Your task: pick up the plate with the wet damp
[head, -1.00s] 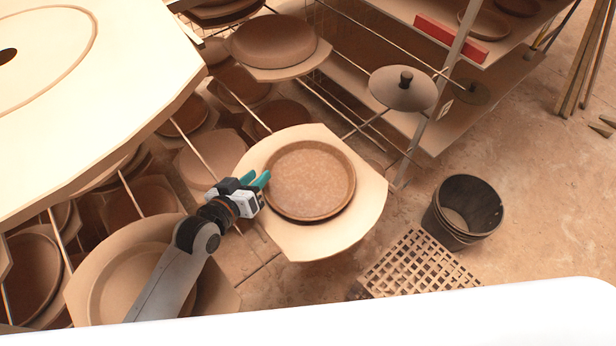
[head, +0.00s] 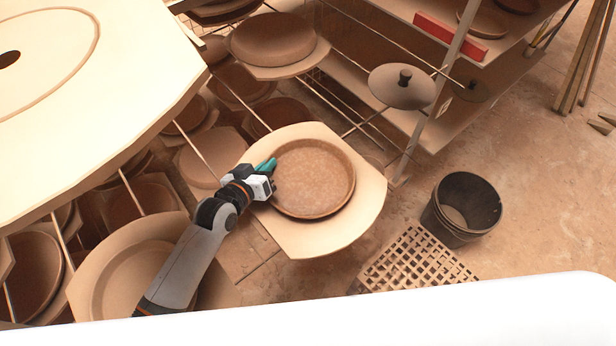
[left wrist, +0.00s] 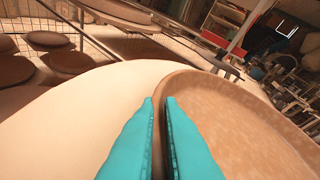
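The brown round plate (head: 313,178) has a raised rim and a mottled, damp-looking floor. It lies on a pale board (head: 345,232) with cut-off corners. It also shows in the left wrist view (left wrist: 235,120), where its rim runs between the fingers. My left gripper (head: 266,165) is at the plate's left rim, with its teal fingers close together. In the left wrist view my left gripper (left wrist: 160,105) has one finger outside the rim and one inside, with the rim in the narrow gap. The plate still appears to rest on the board. My right gripper is not in view.
A dark bucket (head: 466,207) and a floor grate (head: 416,262) stand to the right. Racks with more plates on boards (head: 273,40) lie behind and left. A large pale slab (head: 90,130) overhangs the left. A grey disc with a knob (head: 402,88) is beyond the plate.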

